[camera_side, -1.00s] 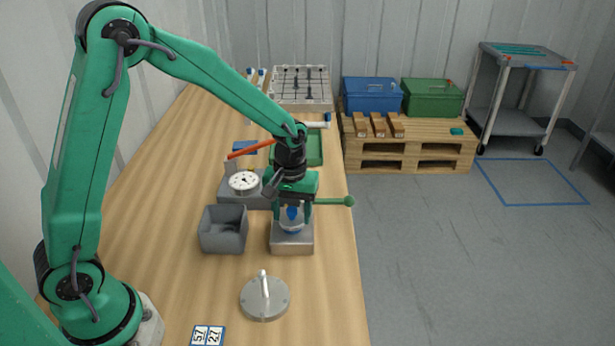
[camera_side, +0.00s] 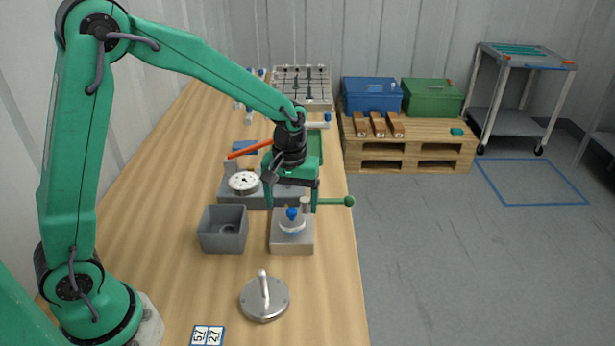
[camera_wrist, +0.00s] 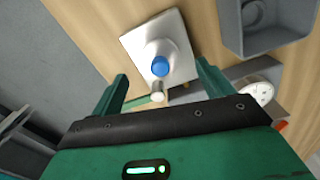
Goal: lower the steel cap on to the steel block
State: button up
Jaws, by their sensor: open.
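The steel block (camera_side: 292,245) stands near the table's right edge; it also shows in the wrist view (camera_wrist: 135,40). A small pale round piece with a blue knob (camera_side: 292,213) sits on it; the knob shows in the wrist view (camera_wrist: 160,66). A short grey post (camera_side: 305,204) stands beside the knob. The steel cap (camera_side: 264,300), a round disc with an upright pale handle, lies on the table in front of the block. My gripper (camera_side: 291,208) is open and empty, above and behind the knob; its fingers spread either side in the wrist view (camera_wrist: 161,72).
A grey open bin (camera_side: 223,230) stands left of the block. A grey base with a white dial (camera_side: 244,183) is behind it. A green-knobbed lever (camera_side: 335,201) juts past the table edge. A number card (camera_side: 207,336) lies in front. The table around the cap is clear.

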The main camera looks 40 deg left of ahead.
jog(key=shift+r, duration=2.2)
jog(key=shift+s+a+r, duration=0.1)
jog(key=shift+s+r, duration=0.3)
jog(key=shift+r, duration=0.2)
jog(key=s+a+r+m+t, duration=0.1)
jog(key=s+r+m+t, duration=0.1)
jog(key=s, duration=0.7)
jog(key=s+a+r+m+t, duration=0.2)
jog(key=s+r+m+t, duration=0.1)
jog(key=s+r, duration=0.4)
jog(key=s+m, duration=0.1)
jog(key=s, duration=0.1)
jog(key=shift+s+a+r+m+t, duration=0.15)
jog(key=shift+s+r+m+t, duration=0.15)
jog(key=shift+m, duration=0.1)
